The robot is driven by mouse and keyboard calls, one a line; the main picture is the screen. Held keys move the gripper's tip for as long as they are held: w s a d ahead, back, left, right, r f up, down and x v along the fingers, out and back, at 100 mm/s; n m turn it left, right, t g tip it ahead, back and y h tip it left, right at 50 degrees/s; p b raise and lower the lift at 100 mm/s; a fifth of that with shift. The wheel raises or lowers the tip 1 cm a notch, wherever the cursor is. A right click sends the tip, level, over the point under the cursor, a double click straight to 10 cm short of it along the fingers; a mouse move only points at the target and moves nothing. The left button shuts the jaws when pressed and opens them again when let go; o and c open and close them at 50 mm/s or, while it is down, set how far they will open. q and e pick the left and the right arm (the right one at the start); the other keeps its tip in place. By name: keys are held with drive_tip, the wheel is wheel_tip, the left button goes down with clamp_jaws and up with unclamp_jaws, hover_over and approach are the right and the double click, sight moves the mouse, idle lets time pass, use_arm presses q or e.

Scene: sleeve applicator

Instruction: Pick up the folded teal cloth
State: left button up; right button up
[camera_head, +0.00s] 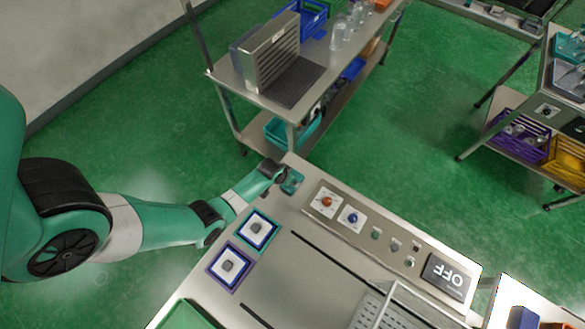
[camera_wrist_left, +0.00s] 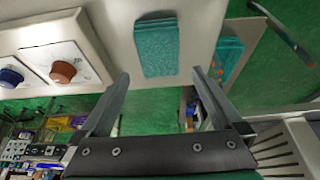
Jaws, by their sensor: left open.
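The folded teal cloth (camera_head: 292,183) lies flat on the metal bench top near its far left corner, partly hidden by my left gripper in the head view. The left wrist view shows the cloth (camera_wrist_left: 157,48) whole, with its folded layers at the far end. My left gripper (camera_head: 282,171) is at the cloth. In the wrist view its two fingers (camera_wrist_left: 160,73) are spread apart, one toward each side of the cloth, with nothing between them. I cannot tell whether the fingertips touch the bench. My right gripper is not in view.
A control panel (camera_head: 378,234) with red and blue knobs stands right of the cloth. Two square framed pads (camera_head: 257,231) lie nearer on the bench. A metal cart (camera_head: 240,88) stands beyond the bench edge, with a teal bin (camera_head: 275,134) on its lower shelf.

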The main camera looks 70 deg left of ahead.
sight(291, 190)
use_arm(q)
drive_tip(key=shift+w+a+f, duration=0.1)
drive_tip(key=shift+w+f, duration=0.05)
drive_tip(key=shift+f, duration=0.4)
drive_tip(key=b+x, duration=0.4)
drive_tip(key=shift+f, duration=0.3)
drive_tip(key=shift+f+b, duration=0.25)
drive_tip(key=shift+b, duration=0.15)
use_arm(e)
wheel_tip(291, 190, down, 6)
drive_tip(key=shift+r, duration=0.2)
use_arm(q)
drive_tip(key=shift+f, duration=0.2)
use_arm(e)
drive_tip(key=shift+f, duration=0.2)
use_arm(q)
drive_tip(key=shift+c, duration=0.2)
drive_tip(key=c, duration=1.1)
